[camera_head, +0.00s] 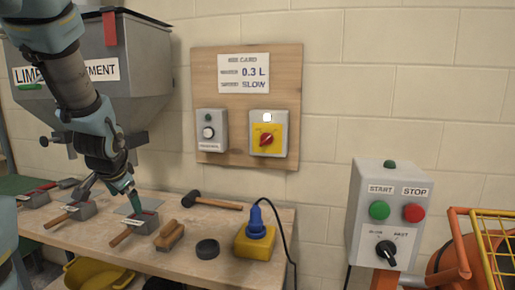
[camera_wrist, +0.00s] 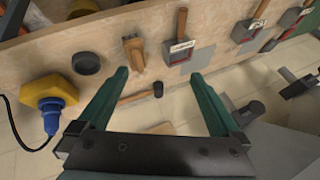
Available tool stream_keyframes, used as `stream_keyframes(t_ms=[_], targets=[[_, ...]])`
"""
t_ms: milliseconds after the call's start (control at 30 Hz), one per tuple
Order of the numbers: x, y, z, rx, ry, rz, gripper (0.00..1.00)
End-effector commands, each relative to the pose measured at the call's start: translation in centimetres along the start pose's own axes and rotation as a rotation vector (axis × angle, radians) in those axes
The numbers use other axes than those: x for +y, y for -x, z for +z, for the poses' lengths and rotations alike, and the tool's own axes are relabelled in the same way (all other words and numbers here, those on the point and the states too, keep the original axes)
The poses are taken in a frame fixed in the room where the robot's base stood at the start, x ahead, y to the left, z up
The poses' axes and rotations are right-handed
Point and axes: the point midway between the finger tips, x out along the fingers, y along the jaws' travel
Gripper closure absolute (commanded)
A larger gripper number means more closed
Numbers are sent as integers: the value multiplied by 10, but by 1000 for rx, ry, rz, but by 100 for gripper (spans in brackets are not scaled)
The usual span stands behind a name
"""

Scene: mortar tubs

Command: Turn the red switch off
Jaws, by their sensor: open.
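The red switch (camera_head: 266,140) is a rotary knob on a yellow plate, on a grey box fixed to the wooden wall board. Its grip looks tilted, and a white lamp (camera_head: 267,117) above it looks lit. My gripper (camera_head: 133,203) is over the workbench, left of the switch and lower than it, well apart from it. The wrist view shows my gripper (camera_wrist: 158,78) with its two green fingers spread wide and nothing between them. The switch does not show in the wrist view.
The bench (camera_head: 85,245) holds a mallet (camera_head: 208,201), a brush (camera_head: 169,235), a black puck (camera_head: 207,249) and a yellow box with a blue plug (camera_head: 255,240). A START/STOP box (camera_head: 385,228) stands at right.

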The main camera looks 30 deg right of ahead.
Motion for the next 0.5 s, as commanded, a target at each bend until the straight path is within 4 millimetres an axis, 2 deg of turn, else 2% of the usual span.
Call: stream_keyframes(t_ms=[33,67,100,167,200,300,400,500], targets=[[-2,-19,-43,95,-196,-48,0],[-5,-24,-68,150,-313,-83,0],[-5,-28,-103,222,-470,-131,0],[0,-32,-155,328,-706,-211,0],[9,-31,-189,398,-863,-267,0],[44,-21,-267,561,-1231,-415,0],[86,-4,-323,697,-1530,-554,0],[121,11,-356,793,-1736,-663,0]])
